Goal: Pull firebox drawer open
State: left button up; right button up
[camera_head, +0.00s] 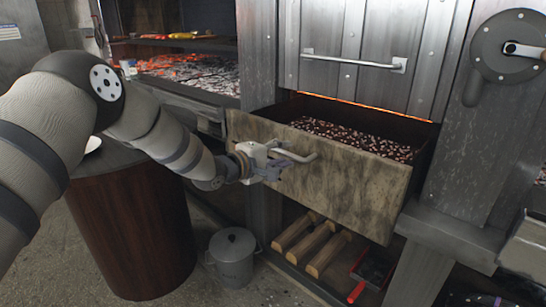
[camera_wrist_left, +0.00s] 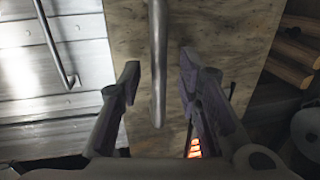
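The firebox drawer (camera_head: 330,190) stands pulled out from the grill front, with dark and pale bits of charcoal or ash inside it. Its tan front fills the middle of the left wrist view (camera_wrist_left: 205,30). The drawer's bar handle (camera_head: 297,156) also shows in the left wrist view (camera_wrist_left: 158,70). My left gripper (camera_head: 270,162) is at the left end of the handle. In the left wrist view its fingers (camera_wrist_left: 158,85) are apart on either side of the bar, with a gap on both sides. My right gripper is not in view.
A metal door with its own handle (camera_head: 352,61) is above the drawer. Split logs (camera_head: 312,243) and a red-handled tool (camera_head: 357,290) lie below it. A lidded grey pot (camera_head: 232,257) and a round wooden stand (camera_head: 130,230) are at left. Glowing embers (camera_head: 190,72) lie behind.

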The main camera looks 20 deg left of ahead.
pick_arm(q)
jog(key=v, duration=1)
jog(key=shift+s, duration=0.35)
jog(key=shift+a, duration=0.1)
jog(key=s+d+f+m+g+y+p, duration=0.1)
jog(key=s+d+f+m+g, duration=0.25)
jog(key=s+f, duration=0.65)
jog(key=s+d+f+m+g+y, duration=0.15)
jog(key=s+f+g, duration=0.25)
jog(key=s+f, duration=0.7)
jog(key=s+f+m+g+y, duration=0.1)
jog(key=s+f+m+g, duration=0.1)
jog(key=s, duration=0.8)
jog(key=s+f+m+g+y+p, duration=0.1)
jog(key=s+f+m+g, duration=0.2)
jog(key=s, duration=0.7)
jog(key=s+f+m+g+y, duration=0.1)
jog(key=s+f+m+g, duration=0.1)
jog(key=s, duration=0.8)
jog(key=shift+s+a+f+m+g+p, duration=0.3)
jog(key=shift+m+g, duration=0.5)
jog(key=shift+g, duration=0.45)
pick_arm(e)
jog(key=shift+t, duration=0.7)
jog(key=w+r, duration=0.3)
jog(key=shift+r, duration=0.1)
pick_arm(q)
jog(key=shift+w, duration=0.1)
